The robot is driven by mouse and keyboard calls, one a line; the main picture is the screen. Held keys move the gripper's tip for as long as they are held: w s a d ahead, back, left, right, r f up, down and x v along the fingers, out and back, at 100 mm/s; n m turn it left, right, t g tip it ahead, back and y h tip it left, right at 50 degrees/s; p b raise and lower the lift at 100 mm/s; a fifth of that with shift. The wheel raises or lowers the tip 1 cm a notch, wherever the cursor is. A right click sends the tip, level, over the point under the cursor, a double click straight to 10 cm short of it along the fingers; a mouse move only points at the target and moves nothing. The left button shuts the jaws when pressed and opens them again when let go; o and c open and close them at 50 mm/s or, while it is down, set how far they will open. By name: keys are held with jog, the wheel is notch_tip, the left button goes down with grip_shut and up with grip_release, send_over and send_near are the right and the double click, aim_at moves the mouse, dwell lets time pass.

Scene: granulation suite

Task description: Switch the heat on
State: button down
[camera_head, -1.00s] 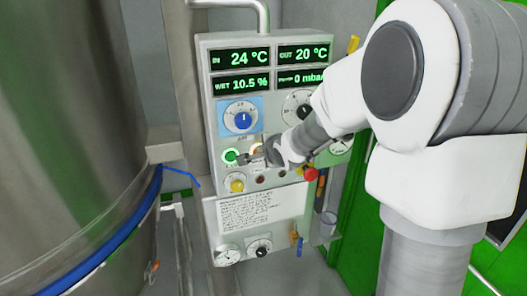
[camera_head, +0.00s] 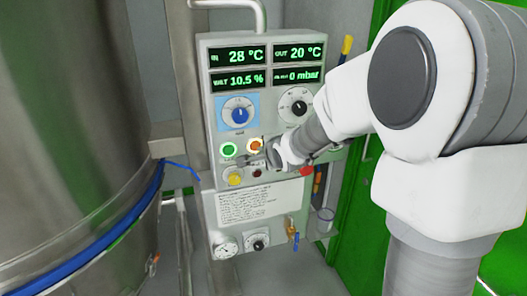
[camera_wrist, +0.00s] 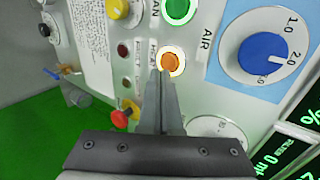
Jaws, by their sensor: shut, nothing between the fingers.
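The control panel (camera_head: 210,160) carries a round orange button (camera_head: 255,146) with a bright ring, right of a lit green button (camera_head: 229,150).
A blue AIR dial (camera_head: 239,112) and a second dial (camera_head: 298,104) sit above the buttons. A yellow knob (camera_head: 235,177), a dark red lamp (camera_head: 257,173) and a red knob (camera_head: 306,171) lie below. The display reads IN 28 °C. A large steel vessel (camera_head: 75,120) stands left.

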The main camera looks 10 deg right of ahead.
jog(key=p+v, duration=0.3)
jog(key=v, duration=0.6)
jog(key=shift+s+r+p, duration=0.2)
jog(key=shift+s+p, duration=0.05)
jog(key=shift+p, duration=0.15)
